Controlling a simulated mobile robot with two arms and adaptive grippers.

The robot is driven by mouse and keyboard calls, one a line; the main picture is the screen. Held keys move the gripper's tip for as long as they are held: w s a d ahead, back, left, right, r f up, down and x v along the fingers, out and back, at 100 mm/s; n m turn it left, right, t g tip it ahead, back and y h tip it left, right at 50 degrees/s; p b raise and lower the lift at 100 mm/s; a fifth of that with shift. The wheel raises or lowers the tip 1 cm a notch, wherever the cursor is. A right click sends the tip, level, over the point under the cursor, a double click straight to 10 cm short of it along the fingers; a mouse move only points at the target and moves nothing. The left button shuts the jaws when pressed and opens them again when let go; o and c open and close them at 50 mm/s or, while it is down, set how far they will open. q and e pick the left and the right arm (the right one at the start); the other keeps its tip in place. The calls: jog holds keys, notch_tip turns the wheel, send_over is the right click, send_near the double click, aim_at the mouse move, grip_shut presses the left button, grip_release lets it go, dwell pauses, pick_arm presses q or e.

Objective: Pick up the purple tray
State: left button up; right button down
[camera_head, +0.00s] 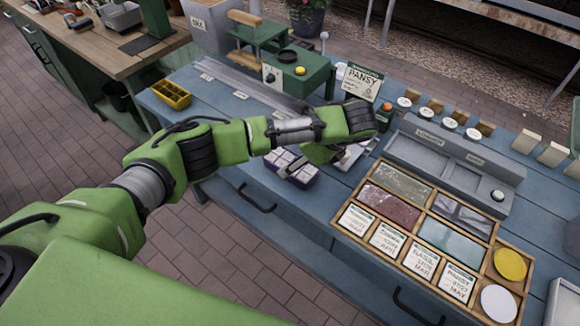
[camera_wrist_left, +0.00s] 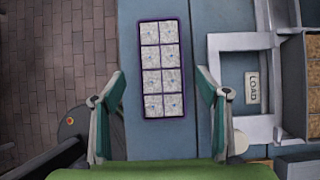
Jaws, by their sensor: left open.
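The purple tray (camera_wrist_left: 141,70) lies on the blue bench in the left wrist view, a narrow dark purple frame around two columns of pale speckled cells. In the head view the purple tray (camera_head: 303,184) sits near the bench's front edge, partly hidden by my left gripper. My left gripper (camera_wrist_left: 160,80) is open and empty. Its two fingers appear on either side of the tray's lower part in the wrist view; I cannot tell the height gap. In the head view my left gripper (camera_head: 308,164) is over the tray. My right gripper is not in view.
A grey frame (camera_wrist_left: 240,42) marked LOAD stands right of the tray. A wooden sorting box (camera_head: 410,190) with seed cards lies farther right. A green press (camera_head: 292,75) and a yellow divided box (camera_head: 171,94) are behind. A drawer handle (camera_head: 256,200) is on the bench front.

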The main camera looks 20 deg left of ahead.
pick_arm(q)
jog(key=p+x, duration=0.1)
jog(key=x, duration=0.4)
jog(key=shift+w+f, duration=0.1)
jog(key=shift+f, duration=0.25)
jog(key=shift+d, duration=0.1)
jog(key=c, duration=1.4)
